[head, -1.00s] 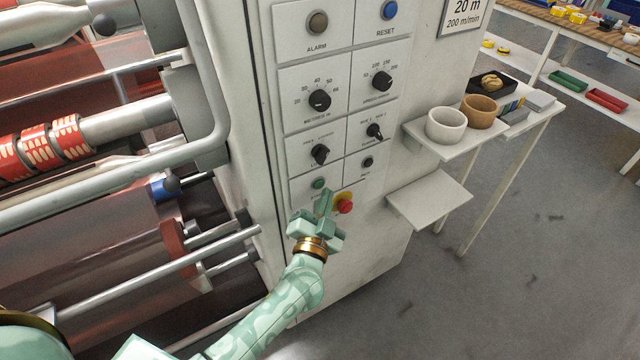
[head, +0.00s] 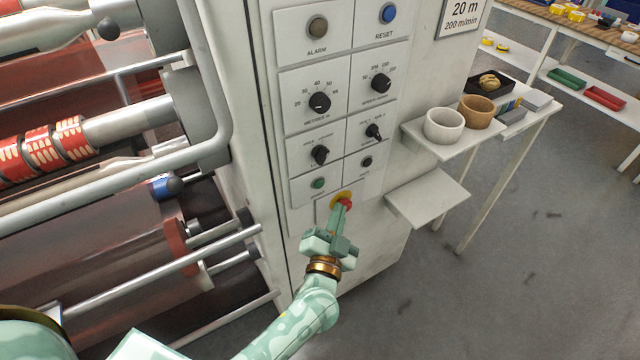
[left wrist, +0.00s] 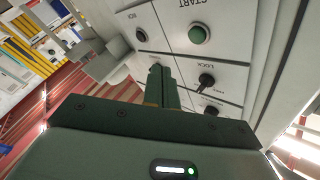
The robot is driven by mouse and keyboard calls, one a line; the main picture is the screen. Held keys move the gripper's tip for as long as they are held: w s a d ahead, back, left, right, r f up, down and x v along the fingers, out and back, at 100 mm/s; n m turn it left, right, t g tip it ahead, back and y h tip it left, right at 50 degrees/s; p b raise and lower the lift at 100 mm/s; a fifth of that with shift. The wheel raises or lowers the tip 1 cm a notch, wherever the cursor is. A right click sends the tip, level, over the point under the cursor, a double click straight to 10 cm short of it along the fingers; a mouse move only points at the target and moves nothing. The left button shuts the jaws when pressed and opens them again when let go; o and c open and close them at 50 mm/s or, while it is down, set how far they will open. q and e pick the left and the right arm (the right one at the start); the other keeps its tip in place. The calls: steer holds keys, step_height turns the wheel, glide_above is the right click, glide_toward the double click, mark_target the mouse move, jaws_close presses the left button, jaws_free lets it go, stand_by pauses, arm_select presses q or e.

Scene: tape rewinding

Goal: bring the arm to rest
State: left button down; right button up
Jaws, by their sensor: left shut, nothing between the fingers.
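My left gripper (head: 341,219) is shut and empty in front of the lower part of the control panel. In the head view its tips overlap the red emergency button (head: 347,203) on its yellow plate; I cannot tell whether they touch it. The green start button (head: 318,183) sits just up and left of the tips and is uncovered. In the left wrist view the shut fingers (left wrist: 158,72) point at the panel, with the green button (left wrist: 199,33) to their right and a black knob (left wrist: 206,80) nearby. My right gripper is not in view.
The panel also carries black knobs (head: 320,102) and a blue reset button (head: 388,12). The rewinding machine's rollers and bars (head: 160,265) stand close on the left. On the right are a white shelf (head: 428,196) and a side table with cups (head: 445,125). The floor (head: 480,300) there is clear.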

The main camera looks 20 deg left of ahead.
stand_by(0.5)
arm_select(q)
steer(key=s+a+f+g+h, duration=0.1)
steer(key=s+f+g+h, duration=0.15)
steer(key=s+f, duration=0.55)
steer(key=s+f+m+g+h, duration=0.1)
steer(key=s+f+g, duration=0.35)
steer(key=f, duration=0.75)
steer(key=s+a+f+g+h, duration=0.1)
steer(key=s+f+g, duration=0.2)
steer(key=s+f, duration=0.55)
steer(key=s+a+f+n+g, duration=0.1)
steer(key=s+a+f+g, duration=0.2)
steer(key=s, duration=0.6)
steer(key=s+a+f+n+g+y, duration=0.1)
steer(key=s+a+f+g, duration=0.2)
steer(key=s, duration=0.6)
steer(key=s+a+f+n+g+y, duration=0.1)
steer(key=s+a+f, duration=0.3)
steer(key=s, duration=0.5)
step_height(320, 180, down, 2)
steer(key=shift+s+f+g, duration=0.2)
steer(key=shift+f+g, duration=0.05)
steer(key=shift+g, duration=0.65)
steer(key=shift+w, duration=0.1)
